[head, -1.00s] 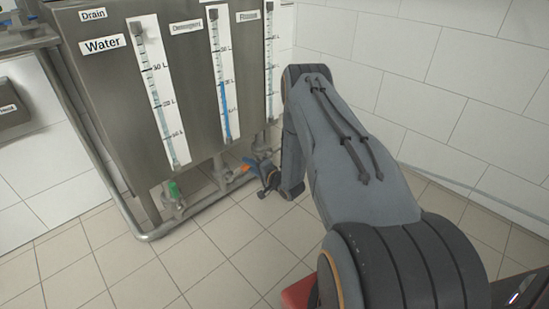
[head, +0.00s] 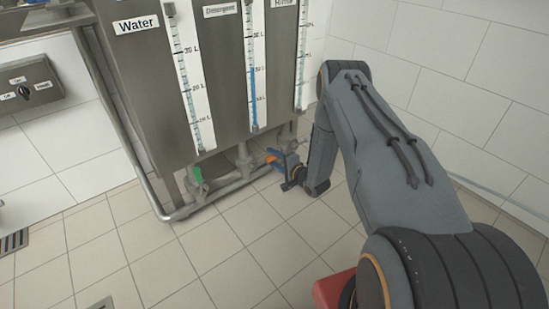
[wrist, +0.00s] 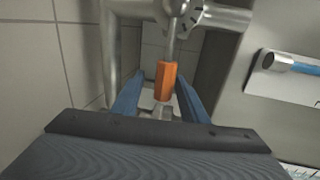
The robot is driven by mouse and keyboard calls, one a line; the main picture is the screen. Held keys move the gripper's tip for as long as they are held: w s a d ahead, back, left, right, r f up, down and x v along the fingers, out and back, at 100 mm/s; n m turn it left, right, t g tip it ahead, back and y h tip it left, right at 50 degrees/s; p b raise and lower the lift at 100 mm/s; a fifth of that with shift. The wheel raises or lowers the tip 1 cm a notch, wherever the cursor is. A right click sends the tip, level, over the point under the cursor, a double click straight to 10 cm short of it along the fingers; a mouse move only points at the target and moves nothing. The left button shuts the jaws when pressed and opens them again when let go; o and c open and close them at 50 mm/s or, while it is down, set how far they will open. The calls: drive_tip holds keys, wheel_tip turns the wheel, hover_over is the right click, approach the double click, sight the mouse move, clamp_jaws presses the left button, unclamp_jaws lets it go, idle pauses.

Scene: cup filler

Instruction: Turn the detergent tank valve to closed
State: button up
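The steel tank (head: 215,60) carries labels for Water, Detergent and another partly cut off. An orange valve handle (head: 271,158) sits on the pipework below and right of the Detergent gauge, and shows in the wrist view (wrist: 166,80). The valve body is partly hidden by the fingers in the head view.
A green valve handle (head: 197,175) is below the Water gauge. A low steel pipe rail (head: 190,210) runs along the tank's front. A switch box (head: 30,88) is on the left wall. The tiled floor (head: 210,275) in front is clear; a tiled wall (head: 470,90) stands at right.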

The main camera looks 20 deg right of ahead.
drive_tip(key=shift+r, duration=0.1)
drive_tip(key=shift+s+d+r, duration=0.1)
drive_tip(key=p+v, duration=0.3)
drive_tip(key=v, duration=0.4)
drive_tip(key=shift+s, duration=0.25)
drive_tip(key=shift+w, duration=0.1)
idle(1.4)
